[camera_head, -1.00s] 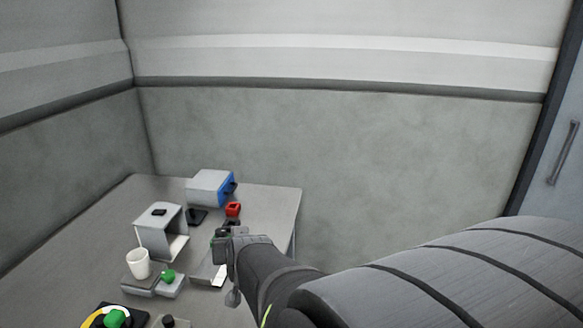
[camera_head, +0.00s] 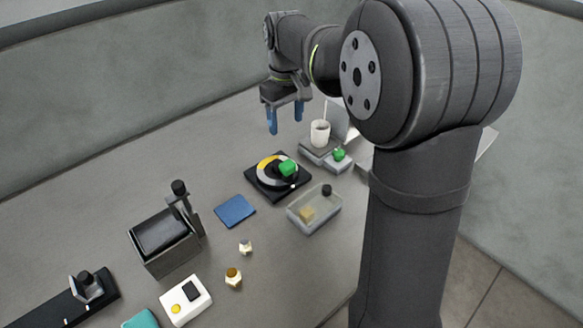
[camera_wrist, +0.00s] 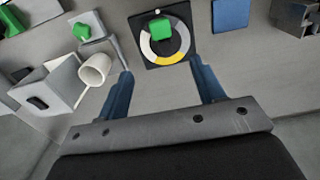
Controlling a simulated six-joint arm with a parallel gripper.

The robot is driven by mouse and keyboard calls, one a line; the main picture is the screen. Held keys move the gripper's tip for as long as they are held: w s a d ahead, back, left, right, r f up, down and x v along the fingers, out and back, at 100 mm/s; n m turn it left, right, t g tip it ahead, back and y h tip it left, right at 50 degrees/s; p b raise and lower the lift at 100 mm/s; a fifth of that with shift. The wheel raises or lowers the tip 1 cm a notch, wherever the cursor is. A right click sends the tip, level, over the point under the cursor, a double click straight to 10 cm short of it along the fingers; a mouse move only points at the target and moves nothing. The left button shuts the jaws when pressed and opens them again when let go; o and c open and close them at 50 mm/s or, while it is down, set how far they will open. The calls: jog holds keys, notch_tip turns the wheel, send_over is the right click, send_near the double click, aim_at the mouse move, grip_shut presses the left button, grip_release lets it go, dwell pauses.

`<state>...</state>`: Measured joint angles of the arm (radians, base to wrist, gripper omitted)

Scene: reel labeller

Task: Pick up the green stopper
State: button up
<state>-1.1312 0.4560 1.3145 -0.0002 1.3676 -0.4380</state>
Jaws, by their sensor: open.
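Two green pieces show, and I cannot tell for sure which is the stopper. A small rounded green piece (camera_head: 339,154) sits on a pale grey block beside the white cup; it also shows at the upper left of the wrist view (camera_wrist: 82,31). A blocky green piece (camera_head: 287,168) sits on the black square base with a yellow, white and grey ring (camera_head: 262,187); the wrist view shows it at the top centre (camera_wrist: 160,28). My gripper (camera_head: 285,118) is open and empty above the table, its blue fingers pointing down, apart from both green pieces.
A white cup (camera_head: 320,132) stands beside the rounded green piece. A clear tray (camera_head: 316,216), a blue pad (camera_head: 235,211), a dark open box (camera_head: 168,262) and a white box with a yellow button (camera_head: 186,300) stand nearer. Bare table lies left of the ring base.

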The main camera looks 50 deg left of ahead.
aim_at(288, 164)
notch_tip(288, 164, down, 12)
jog(key=shift+f, duration=0.1)
jog(key=f, duration=0.5)
jog(key=shift+s+d, duration=0.1)
jog(key=shift+d, duration=0.2)
jog(key=c, duration=1.1)
jog(key=shift+o, duration=0.2)
